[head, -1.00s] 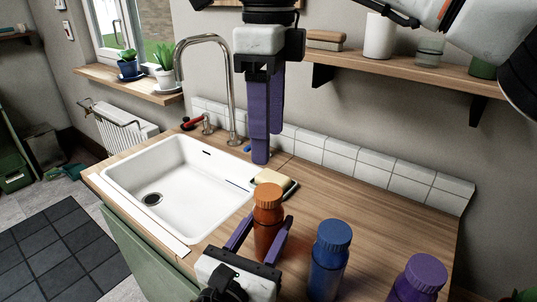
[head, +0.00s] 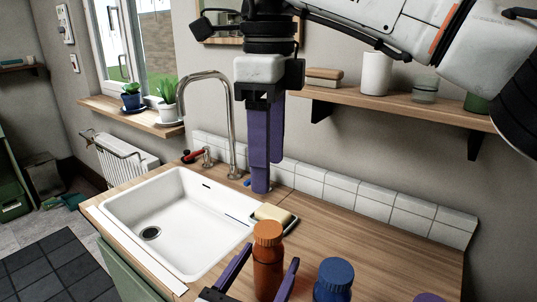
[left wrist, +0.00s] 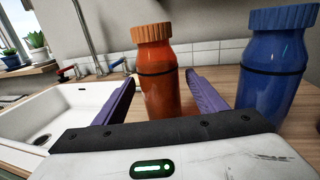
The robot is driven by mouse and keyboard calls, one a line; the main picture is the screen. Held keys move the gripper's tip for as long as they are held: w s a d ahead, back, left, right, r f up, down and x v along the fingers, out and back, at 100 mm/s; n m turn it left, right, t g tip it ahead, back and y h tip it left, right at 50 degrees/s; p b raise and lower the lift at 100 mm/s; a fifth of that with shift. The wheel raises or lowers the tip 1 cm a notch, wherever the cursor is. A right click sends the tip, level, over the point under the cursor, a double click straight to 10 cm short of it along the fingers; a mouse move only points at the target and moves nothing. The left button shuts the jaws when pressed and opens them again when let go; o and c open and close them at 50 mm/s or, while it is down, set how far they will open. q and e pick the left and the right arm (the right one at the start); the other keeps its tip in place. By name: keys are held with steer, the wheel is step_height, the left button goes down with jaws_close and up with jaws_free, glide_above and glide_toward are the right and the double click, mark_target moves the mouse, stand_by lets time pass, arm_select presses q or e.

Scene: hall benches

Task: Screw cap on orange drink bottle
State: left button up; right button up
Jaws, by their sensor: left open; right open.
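The orange drink bottle (head: 268,270) stands upright on the wooden counter with its ribbed orange cap (head: 268,233) on top. It also shows in the left wrist view (left wrist: 160,88), where the cap (left wrist: 153,33) sits on its neck; I cannot tell how tight it is. My left gripper (head: 268,272) is open, with its purple fingers on either side of the bottle and gaps showing. My right gripper (head: 262,188) hangs pointing down above the counter, behind the bottle near the tap. Its fingers look close together from this side, and it holds nothing.
A blue bottle (head: 334,281) stands right of the orange one, and a purple cap (head: 428,298) shows at the bottom edge. A soap dish with soap (head: 272,215) lies behind. The white sink (head: 170,215) is at left, with a tall tap (head: 232,120). Counter at right is clear.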

arm_select(q)
steer(key=v, duration=0.9)
steer(key=shift+s+a, duration=0.15)
steer(key=shift+s, duration=0.15)
